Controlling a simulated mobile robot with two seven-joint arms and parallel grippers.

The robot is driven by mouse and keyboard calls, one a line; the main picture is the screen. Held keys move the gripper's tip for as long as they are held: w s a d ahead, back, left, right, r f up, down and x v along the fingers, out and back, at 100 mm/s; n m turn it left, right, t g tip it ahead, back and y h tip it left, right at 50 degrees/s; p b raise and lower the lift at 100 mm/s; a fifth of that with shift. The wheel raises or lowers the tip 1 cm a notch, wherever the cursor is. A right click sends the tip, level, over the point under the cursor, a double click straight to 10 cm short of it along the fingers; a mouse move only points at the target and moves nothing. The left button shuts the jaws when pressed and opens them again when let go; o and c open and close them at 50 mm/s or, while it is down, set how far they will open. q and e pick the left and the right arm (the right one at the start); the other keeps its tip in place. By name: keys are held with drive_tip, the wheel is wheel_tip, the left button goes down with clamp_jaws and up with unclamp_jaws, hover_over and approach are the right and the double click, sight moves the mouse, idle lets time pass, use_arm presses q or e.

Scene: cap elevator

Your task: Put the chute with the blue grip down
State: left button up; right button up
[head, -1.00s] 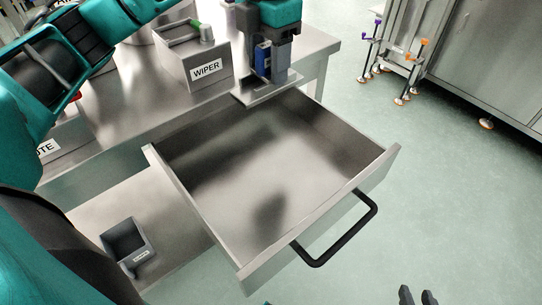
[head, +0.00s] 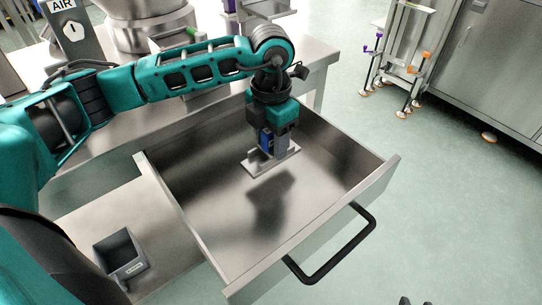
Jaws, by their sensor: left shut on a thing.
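My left gripper (head: 270,141) points down inside the open drawer and is shut on the blue grip (head: 264,140) of the chute. The chute's flat metal plate (head: 258,168) shows below the fingers, toward the back of the drawer. A dark shadow lies in front of it on the drawer floor; I cannot tell whether the plate touches the floor. The drawer (head: 318,187) is pulled out and otherwise empty. Only the dark fingertips of my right gripper (head: 415,301) show at the bottom edge.
The drawer's front has a black handle (head: 338,250). A small dark bin (head: 120,254) stands on the lower shelf at left. The metal table (head: 95,150) carries a box behind my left arm. The floor at right is clear up to a wheeled stand (head: 400,55).

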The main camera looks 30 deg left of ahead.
sight(271, 156)
use_arm(q)
drive_tip(key=shift+f, duration=2.35)
drive_tip(key=shift+b, duration=0.3)
drive_tip(key=shift+f, duration=0.15)
drive_tip(key=o, duration=1.2)
wheel_tip(271, 156, up, 12)
drive_tip(key=shift+r+p, duration=0.15)
drive_tip(key=shift+p, duration=0.55)
